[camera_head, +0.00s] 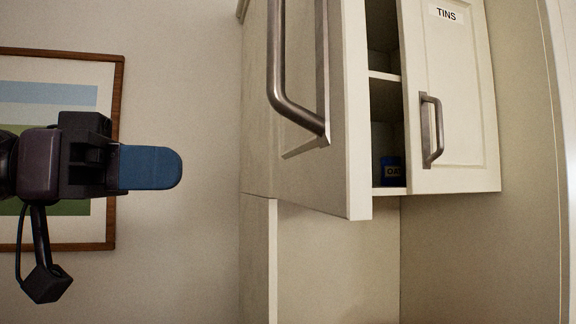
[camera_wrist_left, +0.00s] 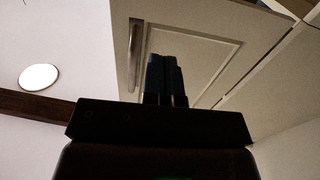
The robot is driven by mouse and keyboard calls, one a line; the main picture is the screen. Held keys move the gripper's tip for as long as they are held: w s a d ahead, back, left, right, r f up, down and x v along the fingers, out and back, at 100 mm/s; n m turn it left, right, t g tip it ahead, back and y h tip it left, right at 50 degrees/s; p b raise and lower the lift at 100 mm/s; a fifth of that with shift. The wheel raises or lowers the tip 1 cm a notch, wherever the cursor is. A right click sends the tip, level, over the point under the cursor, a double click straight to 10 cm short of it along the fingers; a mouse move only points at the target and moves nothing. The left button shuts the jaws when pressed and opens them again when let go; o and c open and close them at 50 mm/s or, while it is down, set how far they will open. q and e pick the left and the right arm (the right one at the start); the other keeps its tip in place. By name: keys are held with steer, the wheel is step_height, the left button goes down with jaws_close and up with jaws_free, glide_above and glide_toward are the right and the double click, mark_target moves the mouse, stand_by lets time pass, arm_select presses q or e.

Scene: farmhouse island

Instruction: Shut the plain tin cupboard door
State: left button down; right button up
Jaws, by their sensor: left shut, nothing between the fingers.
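The cupboard's left door (camera_head: 338,172) stands open, swung outward, with no label visible on it. Its long metal handle (camera_head: 281,80) faces left in the head view. Both door (camera_wrist_left: 205,50) and handle (camera_wrist_left: 135,48) show in the left wrist view, beyond my fingers. My left gripper (camera_head: 165,168) is shut and empty, with blue fingers pointing right. In the head view it is left of the door, with a gap of wall between them. The wrist view shows its fingertips (camera_wrist_left: 165,62) over the door; contact cannot be judged. My right gripper is in neither view.
The cupboard's right door (camera_head: 465,120), labelled TINS, looks closed and has a metal handle (camera_head: 432,130). A blue tin (camera_head: 392,171) stands on the bottom shelf inside. A framed picture (camera_head: 118,100) hangs behind my left gripper. A round light (camera_wrist_left: 39,77) is on the ceiling.

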mark_target(313, 170)
arm_select(q)
steer(key=shift+x, duration=6.25)
